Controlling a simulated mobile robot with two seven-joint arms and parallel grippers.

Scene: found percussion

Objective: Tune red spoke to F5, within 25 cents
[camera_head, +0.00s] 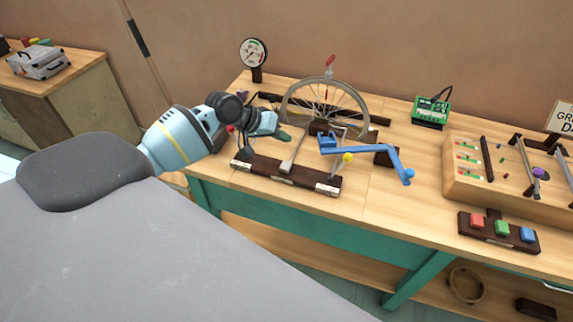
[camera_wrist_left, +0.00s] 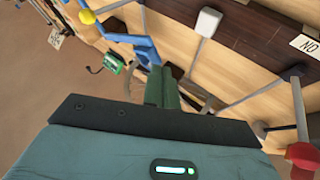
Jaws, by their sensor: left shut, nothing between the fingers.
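A spoked wheel (camera_head: 362,103) stands upright in a dark frame on the workbench, with a red-handled tool (camera_head: 330,64) at its top. I cannot tell which spoke is red. My left gripper (camera_head: 284,135) is shut and empty, in front of the wheel's lower left; its green fingers also show in the left wrist view (camera_wrist_left: 162,88). A red knob on a rod (camera_head: 230,129) is left of the gripper, close to my wrist. It shows at the lower right of the left wrist view (camera_wrist_left: 302,156). My right gripper is out of view.
A blue bent lever (camera_head: 370,149), a yellow knob (camera_head: 347,158) and a pale-headed striker (camera_head: 287,166) are close by the gripper. A round gauge (camera_head: 253,52) and a green meter (camera_head: 431,112) stand behind. Coloured buttons (camera_head: 502,229) are at right front.

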